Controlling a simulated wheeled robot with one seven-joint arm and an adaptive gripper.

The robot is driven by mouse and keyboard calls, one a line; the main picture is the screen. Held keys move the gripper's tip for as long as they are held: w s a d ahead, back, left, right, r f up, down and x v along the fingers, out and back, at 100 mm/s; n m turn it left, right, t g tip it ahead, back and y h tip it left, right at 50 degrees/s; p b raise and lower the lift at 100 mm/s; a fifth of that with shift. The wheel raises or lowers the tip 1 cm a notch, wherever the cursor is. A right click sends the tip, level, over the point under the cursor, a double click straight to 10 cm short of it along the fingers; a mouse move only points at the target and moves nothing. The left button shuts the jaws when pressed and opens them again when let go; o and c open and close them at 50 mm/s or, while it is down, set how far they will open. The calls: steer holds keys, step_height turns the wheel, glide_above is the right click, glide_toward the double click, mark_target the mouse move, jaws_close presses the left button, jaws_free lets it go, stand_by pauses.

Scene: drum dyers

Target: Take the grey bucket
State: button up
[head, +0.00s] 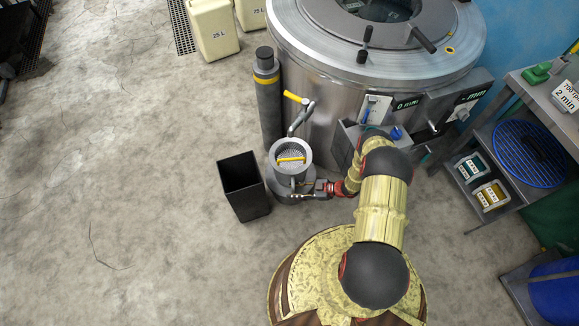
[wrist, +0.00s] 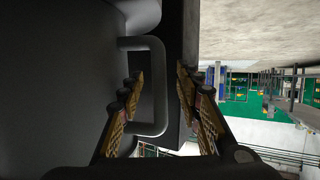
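The grey bucket (head: 276,172) is round and upright, standing under the tap at the drum's front. A round perforated piece with a yellow bar shows in its top. In the wrist view the bucket's grey wall (wrist: 60,70) fills the left side. Its D-shaped handle (wrist: 158,60) sticks out between the fingers. My gripper (head: 318,188) is low at the bucket's right side. In the wrist view my gripper (wrist: 160,84) is open, with fingers on both sides of the handle and gaps visible. The bucket's underside is hard to make out.
A black open bin (head: 243,200) stands close left of the bucket. The tap (head: 300,118) with a yellow lever hangs just above it. A dark cylinder (head: 267,105) and the steel drum (head: 340,85) are behind. A shelf table (head: 500,150) is at right. Floor at left is clear.

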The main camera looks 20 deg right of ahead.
steer(key=b+x, duration=0.2)
steer(key=x, duration=0.3)
steer(key=shift+f, duration=0.1)
steer(key=c, duration=0.3)
jaws_close()
steer(key=shift+w, duration=0.1)
stand_by(0.6)
